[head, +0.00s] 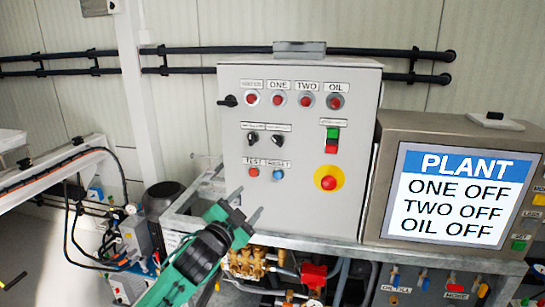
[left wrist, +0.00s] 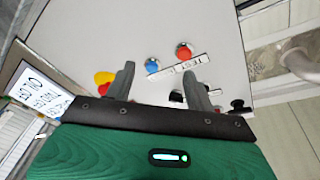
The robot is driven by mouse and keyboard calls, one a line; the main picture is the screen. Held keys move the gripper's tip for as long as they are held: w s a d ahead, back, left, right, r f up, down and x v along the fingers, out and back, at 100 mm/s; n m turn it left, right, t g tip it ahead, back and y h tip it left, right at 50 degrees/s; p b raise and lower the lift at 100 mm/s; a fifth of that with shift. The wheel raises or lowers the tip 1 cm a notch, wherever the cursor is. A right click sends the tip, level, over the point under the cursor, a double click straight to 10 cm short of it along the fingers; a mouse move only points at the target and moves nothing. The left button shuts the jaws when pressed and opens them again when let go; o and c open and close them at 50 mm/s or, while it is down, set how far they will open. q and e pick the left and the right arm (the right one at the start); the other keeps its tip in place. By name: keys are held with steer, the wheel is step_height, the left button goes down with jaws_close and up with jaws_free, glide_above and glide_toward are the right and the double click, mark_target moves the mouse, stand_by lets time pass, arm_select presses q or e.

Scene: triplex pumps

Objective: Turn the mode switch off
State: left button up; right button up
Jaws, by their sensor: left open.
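The grey control panel (head: 300,200) carries two black selector switches side by side, a left one (head: 252,138) and a right one (head: 278,140). Their labels are too small to read, so I cannot tell which is the mode switch or how it is set. My left gripper (head: 247,203) is open and empty, below the red test button (head: 254,172) and apart from the switches. In the left wrist view, my left gripper (left wrist: 159,68) points at the panel face, with black parts (left wrist: 177,96) partly hidden by a finger. My right gripper is not in view.
A blue button (head: 278,174), a yellow-ringed red stop button (head: 328,178) and a green-and-red switch (head: 332,139) sit on the panel. A black knob (head: 229,100) juts out at its left edge. The screen (head: 455,195) reads ONE OFF, TWO OFF, OIL OFF. Brass pump parts (head: 246,262) lie below.

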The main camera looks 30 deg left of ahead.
arm_select(q)
steer(key=m+t+h, duration=0.1)
steer(key=m+t, duration=0.1)
glide_toward(276, 143)
steer(key=f+v, duration=0.1)
steer(key=v, duration=0.4)
steer(key=p+x, duration=0.1)
steer(key=x, duration=0.3)
steer(key=p+x, duration=0.2)
steer(key=x, duration=0.2)
steer(key=r+p+x, duration=0.1)
steer(key=p+x, duration=0.1)
steer(key=x, duration=0.2)
steer(key=shift+r, duration=0.15)
steer(key=shift+w, duration=0.65)
